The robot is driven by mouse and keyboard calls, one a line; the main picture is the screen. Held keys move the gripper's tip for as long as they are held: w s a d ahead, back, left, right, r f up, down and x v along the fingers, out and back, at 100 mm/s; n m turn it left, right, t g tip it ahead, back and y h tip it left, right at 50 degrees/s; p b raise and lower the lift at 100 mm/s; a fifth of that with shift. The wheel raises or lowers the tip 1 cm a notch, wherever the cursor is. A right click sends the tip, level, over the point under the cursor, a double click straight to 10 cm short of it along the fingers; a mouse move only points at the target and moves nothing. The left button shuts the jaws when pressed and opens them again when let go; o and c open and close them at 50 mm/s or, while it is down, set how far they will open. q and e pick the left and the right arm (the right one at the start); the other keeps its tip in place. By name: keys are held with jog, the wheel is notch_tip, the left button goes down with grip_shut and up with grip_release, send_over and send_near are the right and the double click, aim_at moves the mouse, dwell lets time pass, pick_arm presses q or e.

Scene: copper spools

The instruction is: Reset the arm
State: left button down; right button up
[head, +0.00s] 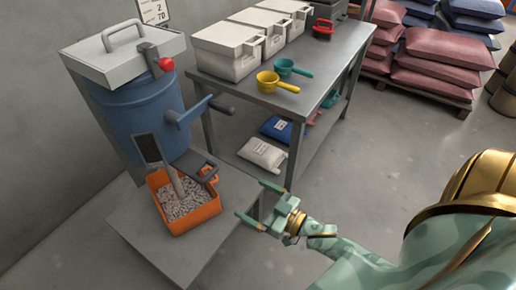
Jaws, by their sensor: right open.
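My right arm, pale green with a gold cuff, reaches in from the lower right. My right gripper (252,200) is open and empty, its fingers spread and pointing left. It is in the air near the right edge of a low grey stand (190,262), to the right of an orange bin (194,222) and apart from it. A dark handle (208,174) lies at the bin's right rim. My left gripper is not in view.
A blue drum (125,120) with a grey lid and a red knob (167,64) stands behind the bin. A grey table (315,70) holds white boxes, a yellow scoop (268,80) and a teal scoop (285,67). Sacks (435,75) are stacked far right. The middle floor is clear.

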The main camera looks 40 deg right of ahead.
jog(key=shift+s, duration=0.1)
dwell(0.5)
jog(key=s+d+f+g+h, duration=0.3)
jog(key=d+f+h, duration=0.1)
jog(key=f, duration=0.6)
jog(key=s+d+f+g+h+p, duration=0.1)
jog(key=s+f+g+h+p, duration=0.1)
jog(key=s+f+g+p, duration=0.75)
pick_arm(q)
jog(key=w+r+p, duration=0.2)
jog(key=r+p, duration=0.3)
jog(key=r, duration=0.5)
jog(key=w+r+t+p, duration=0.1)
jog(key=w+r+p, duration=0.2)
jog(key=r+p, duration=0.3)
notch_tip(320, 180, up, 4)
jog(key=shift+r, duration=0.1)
pick_arm(e)
jog(key=s+a+r+g, duration=0.1)
jog(key=s+a+r, duration=0.1)
jog(key=s, duration=1.1)
jog(key=s+a+r+g, duration=0.2)
jog(key=s+a+r, duration=0.1)
jog(key=s, duration=1)
jog(key=shift+g, duration=0.25)
